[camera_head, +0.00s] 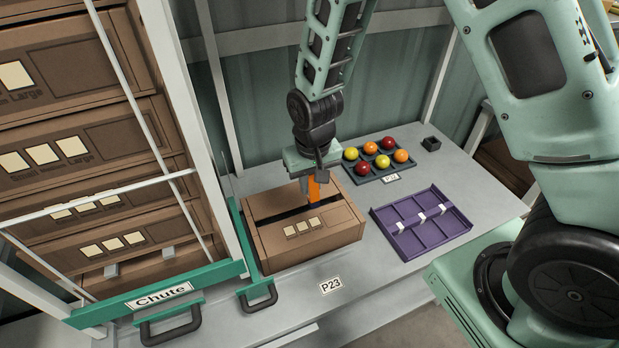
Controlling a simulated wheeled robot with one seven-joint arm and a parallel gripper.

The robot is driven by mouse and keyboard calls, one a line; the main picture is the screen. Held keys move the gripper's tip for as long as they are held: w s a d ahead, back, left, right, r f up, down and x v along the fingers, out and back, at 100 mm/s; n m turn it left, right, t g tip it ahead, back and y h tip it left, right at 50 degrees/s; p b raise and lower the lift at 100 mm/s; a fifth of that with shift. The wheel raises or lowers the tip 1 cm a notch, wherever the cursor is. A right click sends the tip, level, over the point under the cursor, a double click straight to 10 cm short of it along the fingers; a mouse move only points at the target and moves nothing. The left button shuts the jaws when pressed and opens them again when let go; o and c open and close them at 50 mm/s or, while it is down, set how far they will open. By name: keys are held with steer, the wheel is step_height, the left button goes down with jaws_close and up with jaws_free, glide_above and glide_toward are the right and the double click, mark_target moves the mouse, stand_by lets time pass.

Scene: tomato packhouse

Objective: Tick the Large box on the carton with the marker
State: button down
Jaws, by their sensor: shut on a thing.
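A brown carton (290,252) sits on the grey worktop, with a dark strip across its top. Three pale boxes (303,227) show in a row toward its front; their labels are too small to read, so I cannot tell which is Large. My gripper (314,190) is over the carton, pointing down, shut on an orange marker (314,189). The marker is roughly upright behind the pale boxes. I cannot tell whether its tip touches the carton. No mark on the boxes can be made out.
A rack of stacked cartons (64,115) with a Chute sign (160,296) stands at left. Right of the carton are a purple divided tray (463,217), a dark tray of red, yellow and orange tomatoes (372,178) and a small dark cup (431,144). A P23 label (331,286) lies in front.

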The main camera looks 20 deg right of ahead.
steer(key=shift+f+b, duration=2.3)
steer(key=shift+f, duration=0.6)
steer(key=shift+f, duration=0.5)
steer(key=shift+w+d, duration=0.4)
steer(key=shift+w, duration=0.05)
steer(key=shift+s+a, duration=0.25)
steer(key=shift+s, duration=0.05)
steer(key=shift+r, duration=0.15)
steer(key=shift+r+p, duration=2.25)
steer(key=shift+r, duration=0.7)
steer(key=shift+f, duration=0.1)
